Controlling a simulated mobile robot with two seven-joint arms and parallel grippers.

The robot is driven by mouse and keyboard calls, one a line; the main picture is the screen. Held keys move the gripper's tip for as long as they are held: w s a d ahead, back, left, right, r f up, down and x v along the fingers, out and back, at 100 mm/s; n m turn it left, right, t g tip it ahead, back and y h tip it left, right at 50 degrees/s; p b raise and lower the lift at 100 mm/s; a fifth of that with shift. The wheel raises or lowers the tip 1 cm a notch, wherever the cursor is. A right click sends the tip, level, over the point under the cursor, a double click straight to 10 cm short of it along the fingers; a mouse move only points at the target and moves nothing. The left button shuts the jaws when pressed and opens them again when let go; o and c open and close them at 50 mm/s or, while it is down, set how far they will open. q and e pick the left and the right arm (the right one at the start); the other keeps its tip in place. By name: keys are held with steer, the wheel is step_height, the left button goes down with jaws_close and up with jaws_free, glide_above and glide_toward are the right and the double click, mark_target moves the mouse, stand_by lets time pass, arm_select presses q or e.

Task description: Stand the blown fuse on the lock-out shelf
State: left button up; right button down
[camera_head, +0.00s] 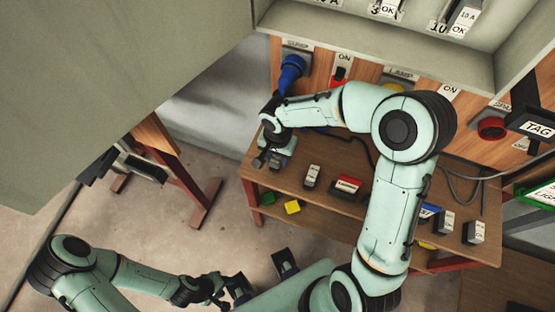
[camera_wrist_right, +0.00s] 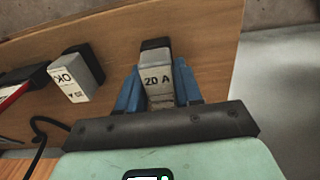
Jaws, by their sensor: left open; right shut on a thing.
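My right gripper (camera_head: 268,162) is low over the left end of the wooden bench (camera_head: 330,206). In the right wrist view, its blue fingers (camera_wrist_right: 158,94) are shut on a grey, dark-capped fuse marked "20 A" (camera_wrist_right: 157,76). Whether that fuse touches the wood, and whether it is blown, I cannot tell. My left gripper (camera_head: 262,277) is open and empty at the bottom of the head view. No shelf label reading lock-out is legible.
Small fuse-like blocks (camera_head: 312,176) (camera_head: 444,221) and a red labelled block (camera_head: 347,187) stand on the bench. The upper shelf (camera_head: 380,38) holds OK fuses. A cable (camera_head: 462,190) and a black TAG piece (camera_head: 533,124) are at right. The floor at left has free room.

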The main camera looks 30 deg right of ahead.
step_height(320, 180, down, 3)
steer(key=shift+r, duration=0.15)
steer(key=c, duration=0.8)
jaws_free()
steer(key=shift+o, duration=0.2)
